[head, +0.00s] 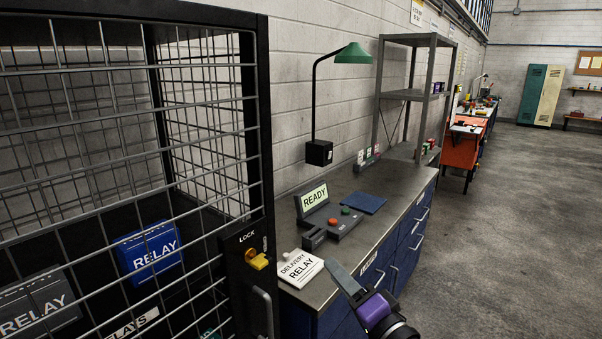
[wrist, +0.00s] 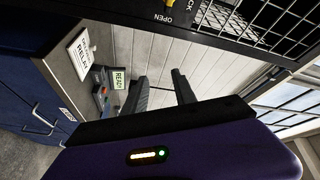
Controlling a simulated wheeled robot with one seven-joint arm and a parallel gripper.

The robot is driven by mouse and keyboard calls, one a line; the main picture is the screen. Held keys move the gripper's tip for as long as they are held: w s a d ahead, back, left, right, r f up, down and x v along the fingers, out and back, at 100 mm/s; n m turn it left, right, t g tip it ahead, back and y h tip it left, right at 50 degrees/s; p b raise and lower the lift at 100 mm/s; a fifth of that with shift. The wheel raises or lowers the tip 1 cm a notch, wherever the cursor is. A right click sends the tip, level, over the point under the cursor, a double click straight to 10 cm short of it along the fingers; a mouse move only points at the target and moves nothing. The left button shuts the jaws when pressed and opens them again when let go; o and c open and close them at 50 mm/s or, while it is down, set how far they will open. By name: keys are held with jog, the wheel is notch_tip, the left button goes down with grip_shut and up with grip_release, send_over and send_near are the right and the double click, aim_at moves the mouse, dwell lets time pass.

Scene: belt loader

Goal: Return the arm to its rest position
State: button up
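My purple arm end with its dark gripper (head: 345,278) shows at the bottom of the head view, in front of the workbench (head: 400,195) and right of the wire cage. In the wrist view the two dark fingers of my gripper (wrist: 161,88) stand apart with only pale wall between them. The gripper is open and empty, and touches nothing that I can see. Most of my arm is out of view.
The wire cage (head: 262,130) stands close at left, with a yellow lock knob (head: 257,259) and a blue relay box (head: 150,252) inside. Open floor (head: 510,220) lies right.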

jog(key=s+d+f+n+t+h, duration=0.1)
jog(key=s+d+f+h, duration=0.2)
jog(key=s+d+f, duration=0.35)
jog(key=s+d+f+n+t+h, duration=0.1)
jog(key=s+d+f+h, duration=0.25)
jog(key=s, duration=0.65)
jog(key=s+d+f+n+g+h, duration=0.1)
jog(key=s+n+g, duration=0.1)
jog(key=s, duration=1.3)
jog(key=s+d+f+n+g+h, duration=0.1)
jog(key=s+f+n, duration=0.1)
jog(key=s, duration=1.3)
jog(key=shift+s+d+n+g+b, duration=0.3)
jog(key=shift+n+g, duration=0.1)
jog(key=shift+n, duration=0.2)
